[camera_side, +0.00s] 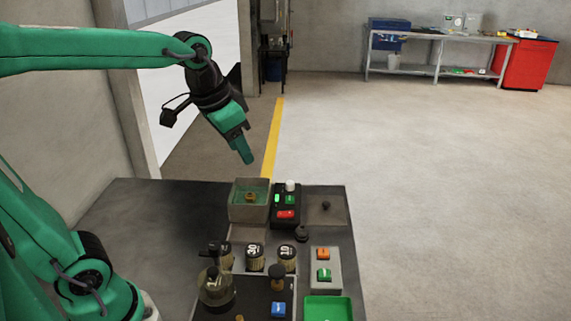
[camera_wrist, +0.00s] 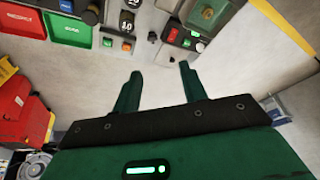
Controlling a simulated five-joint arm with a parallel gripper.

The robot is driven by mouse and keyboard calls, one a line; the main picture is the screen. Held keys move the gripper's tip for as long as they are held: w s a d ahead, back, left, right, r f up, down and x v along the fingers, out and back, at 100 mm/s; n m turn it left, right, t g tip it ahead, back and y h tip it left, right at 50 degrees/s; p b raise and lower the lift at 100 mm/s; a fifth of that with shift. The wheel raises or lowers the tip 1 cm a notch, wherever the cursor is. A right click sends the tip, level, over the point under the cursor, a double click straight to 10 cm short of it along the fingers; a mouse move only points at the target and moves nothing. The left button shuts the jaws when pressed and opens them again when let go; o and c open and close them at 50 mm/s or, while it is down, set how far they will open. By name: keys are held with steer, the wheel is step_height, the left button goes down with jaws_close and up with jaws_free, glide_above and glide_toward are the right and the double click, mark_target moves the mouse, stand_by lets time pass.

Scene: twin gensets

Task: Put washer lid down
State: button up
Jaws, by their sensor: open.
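A flat grey plate with a small dark knob, seemingly the washer lid (camera_side: 334,213), lies right of the black control panel (camera_side: 286,216) in the side view. An open grey box with a green inside, seemingly the washer (camera_side: 249,212), stands left of that panel and holds a small brass-coloured piece (camera_side: 250,196). The box also shows at the top of the wrist view (camera_wrist: 207,14). My gripper (camera_side: 246,158) hangs tilted above and behind the box, apart from everything. In the wrist view its two fingers (camera_wrist: 160,70) are spread with nothing between them.
Nearer on the bench are a glass jar (camera_side: 216,291), labelled round weights (camera_side: 254,257), a button box (camera_side: 325,276) and a green tray (camera_side: 327,308). A dark round knob (camera_side: 302,233) sits near the panel. A far workbench and red cabinet (camera_side: 526,64) stand across open floor.

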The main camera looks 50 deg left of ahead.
steer(key=s+f+n+t, duration=0.1)
steer(key=s+f, duration=0.3)
steer(key=s, duration=0.6)
steer(key=shift+n, duration=0.4)
